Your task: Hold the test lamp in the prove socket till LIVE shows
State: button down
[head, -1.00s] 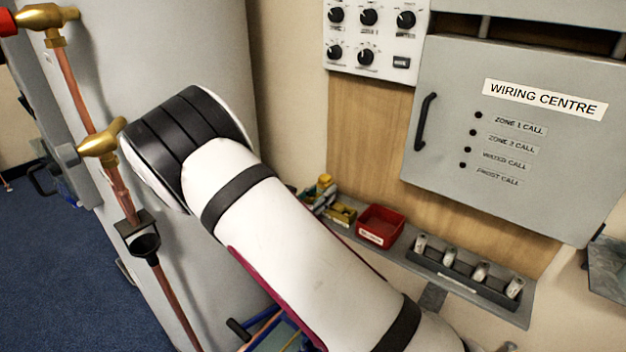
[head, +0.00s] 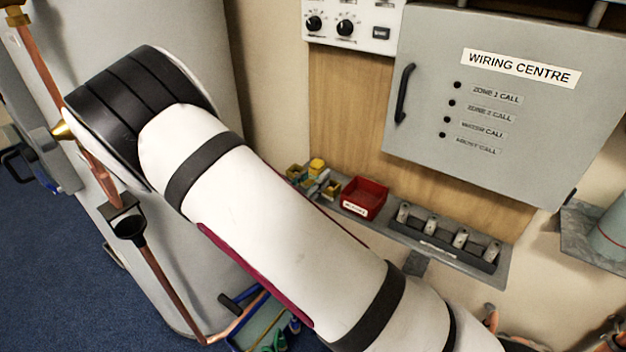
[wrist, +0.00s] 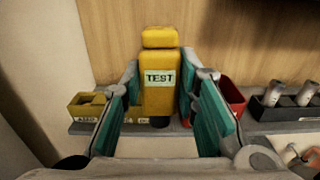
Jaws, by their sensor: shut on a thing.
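The test lamp (wrist: 160,85) is a yellow block with a narrower cap and a TEST label. It stands upright between the teal pads of my gripper (wrist: 164,108) in the wrist view, and the gripper is shut on it. Its dark lower end shows near the shelf edge; I cannot tell whether it touches anything. In the head view the lamp (head: 317,165) is small, beside my gripper (head: 319,186) above the shelf. A yellow open box (wrist: 88,105) sits left of and behind the lamp, its label too small to read surely. I cannot pick out the prove socket or a LIVE sign.
A red bin (head: 365,197) stands right of the lamp, with a dark rack of several grey pieces (head: 446,240) further right on the shelf. The grey wiring centre cabinet (head: 500,120) hangs above.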

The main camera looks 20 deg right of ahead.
jog(key=shift+w+d+f+b, duration=0.45)
jog(key=shift+w+b, duration=1.15)
jog(key=shift+w, duration=0.25)
jog(key=shift+w+d+f+b, duration=0.4)
jog(key=shift+w+b, duration=1.2)
jog(key=shift+w, duration=0.2)
jog(key=shift+w+d+f+b, duration=0.45)
jog(key=shift+w+b, duration=1.15)
jog(key=shift+w, duration=0.25)
jog(key=shift+r, duration=0.15)
jog(key=shift+f+p, duration=0.25)
jog(key=shift+p, duration=0.25)
jog(key=shift+f+b, duration=0.45)
jog(key=shift+f, duration=0.55)
jog(key=shift+r, duration=0.15)
jog(key=shift+r+p, duration=1.85)
jog(key=shift+r, duration=0.3)
jog(key=shift+s, duration=0.1)
